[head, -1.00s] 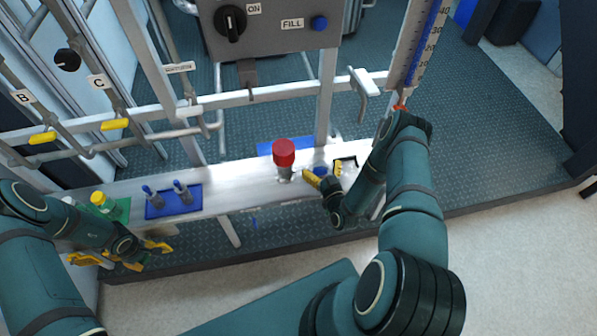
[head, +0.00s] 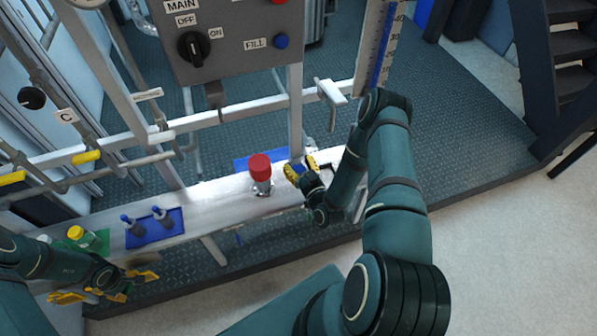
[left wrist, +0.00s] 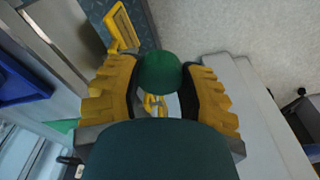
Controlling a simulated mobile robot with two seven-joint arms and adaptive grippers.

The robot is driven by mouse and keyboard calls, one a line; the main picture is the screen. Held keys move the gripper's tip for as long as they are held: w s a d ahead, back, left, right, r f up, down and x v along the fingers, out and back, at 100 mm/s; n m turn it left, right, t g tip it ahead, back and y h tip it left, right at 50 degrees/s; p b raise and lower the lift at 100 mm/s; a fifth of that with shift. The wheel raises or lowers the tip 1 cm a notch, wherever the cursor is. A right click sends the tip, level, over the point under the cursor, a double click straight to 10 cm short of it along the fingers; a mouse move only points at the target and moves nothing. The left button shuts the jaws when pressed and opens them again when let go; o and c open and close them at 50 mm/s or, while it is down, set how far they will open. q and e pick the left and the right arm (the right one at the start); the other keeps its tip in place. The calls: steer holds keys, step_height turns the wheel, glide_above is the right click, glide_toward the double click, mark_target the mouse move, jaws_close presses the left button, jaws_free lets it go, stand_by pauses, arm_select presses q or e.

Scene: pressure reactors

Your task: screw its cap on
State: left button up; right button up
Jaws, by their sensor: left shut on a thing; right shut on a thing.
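My left gripper (left wrist: 162,88) is shut on a round green cap-like thing (left wrist: 160,72), which sits between its yellow fingers in the left wrist view. In the head view the left gripper (head: 103,284) is low at the left, in front of the shelf, and the green thing is hidden there. My right gripper (head: 301,169) is shut on a small blue thing, mostly hidden by the fingers, just right of the red-capped bottle. The red-capped bottle (head: 260,172) stands upright on the shelf. A yellow-capped bottle (head: 79,236) stands at the shelf's left end.
A grey control panel (head: 225,45) hangs above. A scaled column (head: 378,45) rises behind my right arm.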

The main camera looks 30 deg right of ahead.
arm_select(q)
steer(key=shift+r, duration=0.15)
arm_select(e)
steer(key=shift+r, duration=1.1)
steer(key=o, duration=0.6)
steer(key=shift+c, duration=0.2)
steer(key=c, duration=0.6)
steer(key=shift+o, duration=0.2)
